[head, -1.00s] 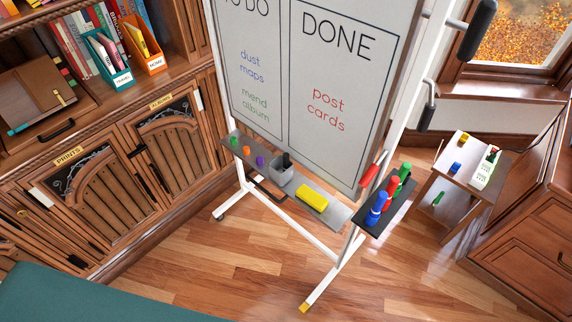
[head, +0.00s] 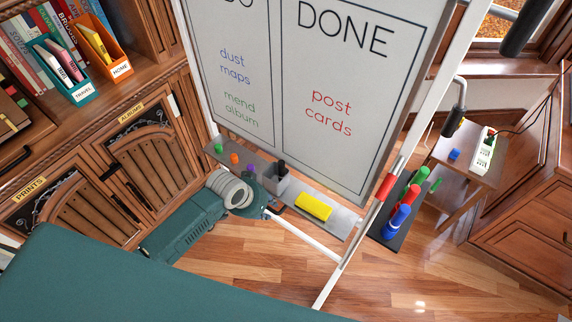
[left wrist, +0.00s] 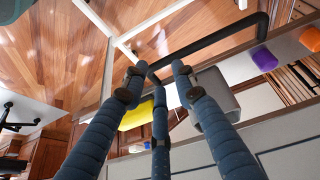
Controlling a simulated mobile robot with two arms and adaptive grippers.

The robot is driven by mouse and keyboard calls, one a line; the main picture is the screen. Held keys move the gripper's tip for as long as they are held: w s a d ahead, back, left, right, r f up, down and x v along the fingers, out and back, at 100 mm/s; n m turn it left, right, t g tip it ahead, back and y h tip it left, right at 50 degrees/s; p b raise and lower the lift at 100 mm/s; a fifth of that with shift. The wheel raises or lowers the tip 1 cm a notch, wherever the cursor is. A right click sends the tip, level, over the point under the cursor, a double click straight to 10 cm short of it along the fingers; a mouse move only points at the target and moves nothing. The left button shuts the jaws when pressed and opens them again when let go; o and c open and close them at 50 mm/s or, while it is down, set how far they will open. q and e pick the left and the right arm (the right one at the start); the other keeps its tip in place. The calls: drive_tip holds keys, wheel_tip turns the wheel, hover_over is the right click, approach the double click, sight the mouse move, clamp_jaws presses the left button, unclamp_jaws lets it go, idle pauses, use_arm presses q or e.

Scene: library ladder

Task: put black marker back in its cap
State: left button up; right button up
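A black marker (head: 281,164) shows as a dark upright tip above the grey cup (head: 275,182) on the whiteboard's tray. The cup also shows in the left wrist view (left wrist: 222,106); I cannot make out the marker there. I cannot pick out a separate black cap. My left gripper (head: 270,210) is low in front of the tray, just below the cup, mostly hidden by its own wrist. In the left wrist view its three fingers (left wrist: 158,78) are spread and empty, close to one end of a black bar handle (left wrist: 215,42).
A dark side shelf (head: 386,238) carries blue, red and green markers. A small side table (head: 460,165) stands at right; cabinets stand at left.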

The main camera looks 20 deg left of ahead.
sight(280, 163)
use_arm(q)
drive_tip(key=w+r+m, duration=0.1)
drive_tip(key=w+r, duration=0.2)
drive_tip(key=r, duration=0.3)
drive_tip(key=w+a+r+m+b, duration=0.1)
drive_tip(key=w+r, duration=0.1)
drive_tip(key=r, duration=0.4)
drive_tip(key=w+r+m, duration=0.1)
drive_tip(key=w+r, duration=0.2)
drive_tip(key=r, duration=0.3)
drive_tip(key=shift+g, duration=0.3)
drive_tip(key=x, duration=1)
drive_tip(key=shift+w+d, duration=0.1)
drive_tip(key=shift+w, duration=0.15)
drive_tip(key=c, duration=0.6)
